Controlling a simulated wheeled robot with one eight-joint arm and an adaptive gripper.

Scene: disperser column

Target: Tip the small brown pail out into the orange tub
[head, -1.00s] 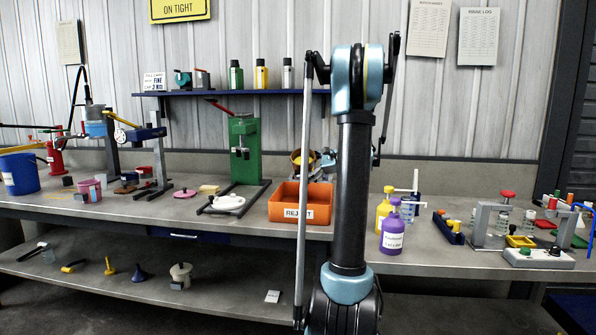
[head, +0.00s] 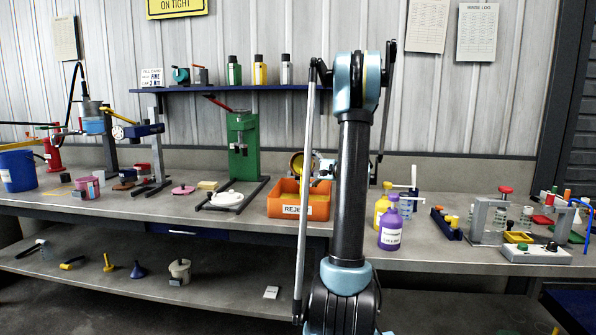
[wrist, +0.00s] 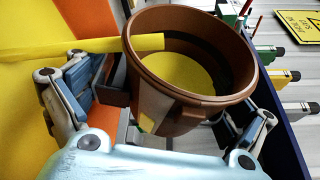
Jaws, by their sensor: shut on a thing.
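The small brown pail (wrist: 190,110) is in my gripper (wrist: 170,135), with the fingers on both sides of it. Its mouth shows a yellow filling (wrist: 185,80), and a yellow stream runs from its rim out to the left of the wrist view. Orange and yellow surfaces fill the left of that view. In the head view the pail (head: 296,163) is tilted above the orange tub (head: 274,208), which stands on the bench with a REJECT label on its front. My arm hides the tub's right side and part of my gripper (head: 322,168).
A blue shelf (head: 215,90) with several bottles runs behind.

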